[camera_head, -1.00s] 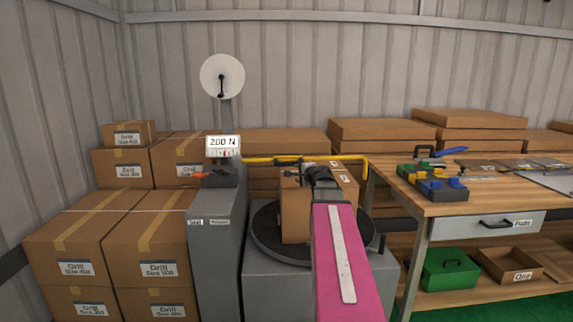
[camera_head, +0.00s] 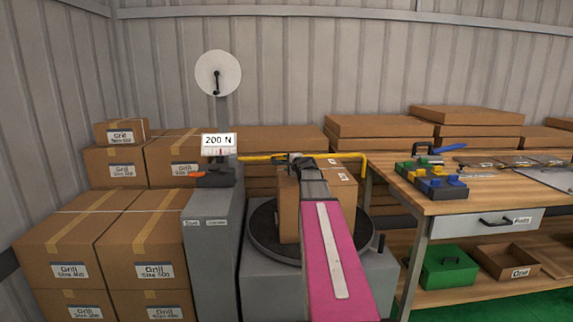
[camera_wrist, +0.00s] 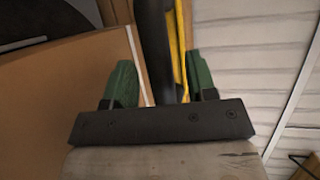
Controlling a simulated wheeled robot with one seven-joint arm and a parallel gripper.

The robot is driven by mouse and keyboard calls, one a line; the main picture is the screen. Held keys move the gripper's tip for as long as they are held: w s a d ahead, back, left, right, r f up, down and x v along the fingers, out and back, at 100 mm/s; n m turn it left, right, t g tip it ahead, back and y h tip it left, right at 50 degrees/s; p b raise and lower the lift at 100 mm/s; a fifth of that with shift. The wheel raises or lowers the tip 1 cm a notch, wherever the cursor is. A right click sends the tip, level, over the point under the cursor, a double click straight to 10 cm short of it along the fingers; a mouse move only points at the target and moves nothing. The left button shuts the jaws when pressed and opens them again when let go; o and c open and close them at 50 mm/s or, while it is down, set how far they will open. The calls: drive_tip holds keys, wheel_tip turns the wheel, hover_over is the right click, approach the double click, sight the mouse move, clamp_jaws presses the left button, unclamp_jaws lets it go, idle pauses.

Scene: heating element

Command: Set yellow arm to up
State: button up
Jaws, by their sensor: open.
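The yellow arm (camera_head: 345,156) is a long thin bar that runs level from the grey machine column (camera_head: 212,245) to the right, over a cardboard box, with a bent-down right end. My gripper (camera_head: 295,158) is at the middle of the bar, at the end of my pink arm link. In the wrist view, my gripper (camera_wrist: 158,85) has its two green fingers apart. The yellow arm (camera_wrist: 181,50) and a black bar (camera_wrist: 156,50) lie between the fingers, nearer the right one. Whether a finger touches them I cannot tell.
The cardboard box (camera_head: 288,205) stands on a round dark turntable (camera_head: 262,240) below the arm. A 200 N display (camera_head: 218,143) and a white disc (camera_head: 218,73) are on the column. Stacked boxes (camera_head: 155,240) are at left. A workbench (camera_head: 480,195) with tools is at right.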

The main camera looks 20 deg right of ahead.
drive_tip(key=shift+x, duration=0.85)
clamp_jaws()
drive_tip(key=shift+r, duration=0.1)
